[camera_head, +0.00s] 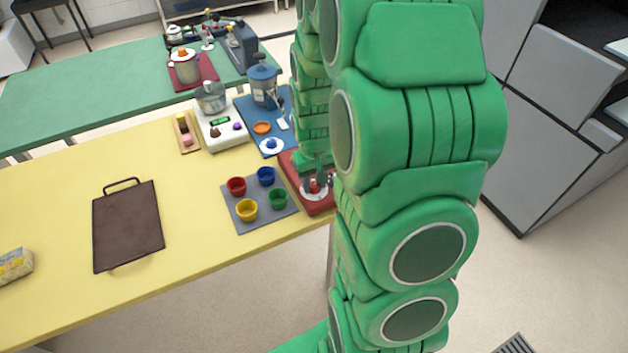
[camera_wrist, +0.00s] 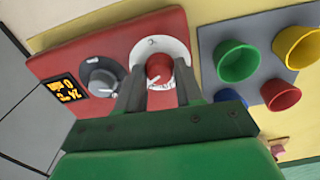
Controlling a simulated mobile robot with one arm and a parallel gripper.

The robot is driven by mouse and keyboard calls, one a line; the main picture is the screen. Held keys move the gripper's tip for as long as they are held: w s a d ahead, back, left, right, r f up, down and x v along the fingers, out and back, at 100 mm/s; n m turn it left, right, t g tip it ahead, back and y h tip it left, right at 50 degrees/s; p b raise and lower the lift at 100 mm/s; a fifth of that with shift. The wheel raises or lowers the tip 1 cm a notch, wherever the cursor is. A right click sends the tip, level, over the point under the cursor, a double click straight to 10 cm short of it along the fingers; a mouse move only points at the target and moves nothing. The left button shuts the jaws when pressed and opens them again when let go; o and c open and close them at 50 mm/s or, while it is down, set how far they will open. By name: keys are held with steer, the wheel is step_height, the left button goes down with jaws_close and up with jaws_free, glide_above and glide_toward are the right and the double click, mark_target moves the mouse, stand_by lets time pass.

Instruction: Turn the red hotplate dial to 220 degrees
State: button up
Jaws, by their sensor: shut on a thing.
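The red hotplate (camera_head: 322,208) sits at the right edge of the yellow table. Its red panel (camera_wrist: 65,62) fills the left of the wrist view. The red dial (camera_wrist: 159,66) stands on a white round scale (camera_wrist: 178,48) with dark marks. A white pointer line shows on the dial's lower side. My gripper (camera_wrist: 160,82) has one finger on each side of the red dial and is shut on it. A grey dial (camera_wrist: 103,77) is to its left. A small black display (camera_wrist: 67,92) shows orange digits, upside down and not clearly legible. In the head view my arm hides much of the hotplate.
A grey mat (camera_head: 233,222) with red, blue, yellow and green cups lies left of the hotplate. A blue mat (camera_head: 252,118) with a blue grinder (camera_head: 262,82) and a white scale (camera_head: 222,132) stand behind. A dark tray (camera_head: 127,225) lies further left.

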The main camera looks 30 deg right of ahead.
mark_target(314, 184)
stand_by(0.5)
steer(key=o, duration=1)
steer(key=shift+o, duration=0.2)
steer(key=shift+r, duration=0.1)
step_height(314, 184, up, 7)
steer(key=shift+r, duration=0.25)
